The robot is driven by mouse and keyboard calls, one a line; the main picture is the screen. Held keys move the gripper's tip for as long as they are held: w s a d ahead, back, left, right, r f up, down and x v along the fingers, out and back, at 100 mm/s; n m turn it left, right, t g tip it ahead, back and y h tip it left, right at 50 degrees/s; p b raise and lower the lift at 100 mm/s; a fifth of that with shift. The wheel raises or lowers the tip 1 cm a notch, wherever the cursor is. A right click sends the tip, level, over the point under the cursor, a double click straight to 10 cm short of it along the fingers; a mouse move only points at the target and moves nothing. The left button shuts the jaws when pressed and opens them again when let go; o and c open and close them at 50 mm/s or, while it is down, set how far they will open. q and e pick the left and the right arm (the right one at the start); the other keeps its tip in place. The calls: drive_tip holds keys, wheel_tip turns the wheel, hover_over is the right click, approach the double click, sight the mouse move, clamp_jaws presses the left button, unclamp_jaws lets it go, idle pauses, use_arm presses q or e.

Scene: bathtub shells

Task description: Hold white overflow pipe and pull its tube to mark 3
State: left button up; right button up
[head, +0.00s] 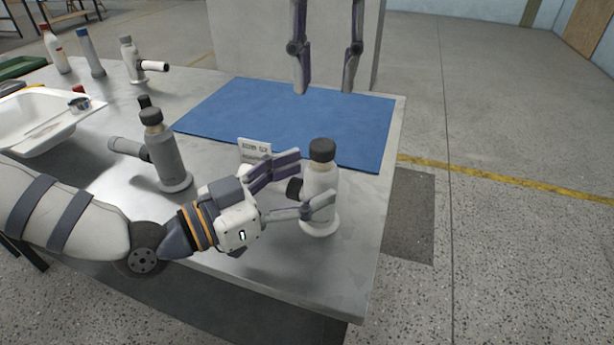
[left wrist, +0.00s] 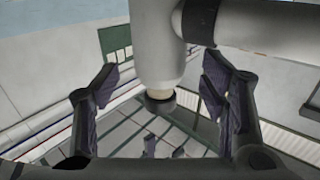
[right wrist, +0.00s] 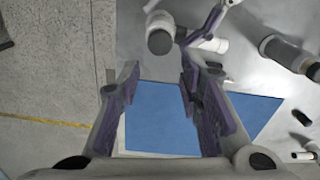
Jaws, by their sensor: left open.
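The white overflow pipe (head: 321,180) stands upright with a black cap near the table's front right corner. My left gripper (head: 314,180) is open, its fingers spread on either side of the pipe body; contact is unclear. In the left wrist view the pipe (left wrist: 156,40) rises between the open fingers. Its side tube (left wrist: 268,28), with a dark collar, runs off to the right there; in the head view the gripper hides most of it. No marks are readable. My right gripper (head: 325,92) hangs open and empty above the blue mat's back edge.
A blue mat (head: 290,115) lies bare behind a small white sign (head: 255,150). A grey pipe fitting (head: 167,158) stands left of my left gripper. Another white fitting (head: 131,62), bottles and a white basin (head: 30,145) stand further left. The table edge is close on the right.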

use_arm(q)
drive_tip(key=shift+x, duration=0.75)
